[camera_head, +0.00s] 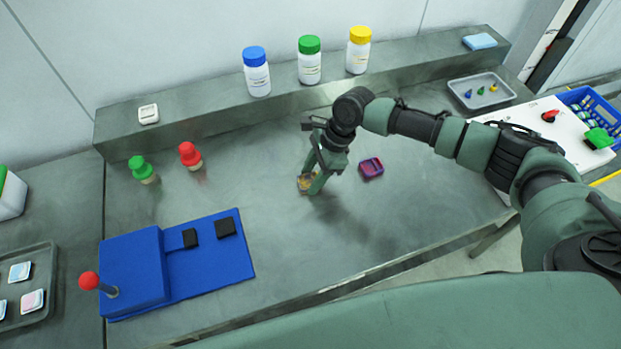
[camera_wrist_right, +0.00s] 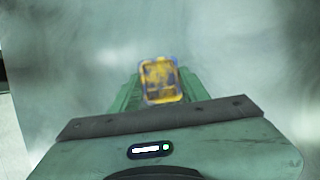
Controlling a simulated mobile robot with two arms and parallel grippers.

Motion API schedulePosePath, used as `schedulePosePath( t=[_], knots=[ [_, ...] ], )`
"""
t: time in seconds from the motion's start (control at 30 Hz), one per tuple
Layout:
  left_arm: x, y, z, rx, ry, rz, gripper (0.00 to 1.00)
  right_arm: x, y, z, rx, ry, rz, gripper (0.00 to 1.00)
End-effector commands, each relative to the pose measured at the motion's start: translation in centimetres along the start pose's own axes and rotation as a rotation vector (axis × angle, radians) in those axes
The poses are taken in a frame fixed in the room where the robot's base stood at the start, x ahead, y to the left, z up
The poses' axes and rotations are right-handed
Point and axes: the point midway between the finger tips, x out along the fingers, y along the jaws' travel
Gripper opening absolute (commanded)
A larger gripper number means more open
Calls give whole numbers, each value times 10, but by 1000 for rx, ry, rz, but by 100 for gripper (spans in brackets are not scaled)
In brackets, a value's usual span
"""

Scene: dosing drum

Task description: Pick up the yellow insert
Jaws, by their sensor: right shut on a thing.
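The yellow insert (camera_head: 304,183) is a small, yellow, squarish piece at the middle of the metal table. In the right wrist view the yellow insert (camera_wrist_right: 161,80) sits between the green fingers, with dark marks on its face and a bluish edge. My right gripper (camera_head: 312,184) points down at the table and is shut on the insert. The fingers hide part of it. I cannot tell whether it still touches the table. My left gripper is not in view.
A purple-red insert (camera_head: 371,167) lies just right of my right gripper. A blue press fixture (camera_head: 205,262) with a red-knobbed lever stands at front left. Green (camera_head: 142,169) and red (camera_head: 190,156) stoppers stand behind it. Bottles line the back shelf. A grey tray (camera_head: 481,92) sits at back right.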

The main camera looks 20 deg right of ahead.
Motion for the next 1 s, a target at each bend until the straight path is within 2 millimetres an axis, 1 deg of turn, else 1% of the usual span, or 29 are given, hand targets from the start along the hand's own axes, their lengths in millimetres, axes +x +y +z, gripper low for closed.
schedulePosePath(
  t=[0.17,0.33,0.47,0.7,0.8,0.9,1.0],
  knots=[
    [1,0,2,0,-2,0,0,-8,-1,4,-2,-1,-2,6],
    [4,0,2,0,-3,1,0,-30,-1,12,-3,-1,-4,6],
    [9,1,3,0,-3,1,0,-60,-2,25,-5,-2,-8,6],
    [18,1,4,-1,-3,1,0,-126,-2,52,-4,-2,-6,6],
    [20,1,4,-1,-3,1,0,-148,-1,62,-3,-2,-5,6],
    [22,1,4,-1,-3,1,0,-164,-1,68,-2,-1,-5,6],
    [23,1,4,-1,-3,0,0,-176,-1,73,-2,-1,-2,6]
  ],
)
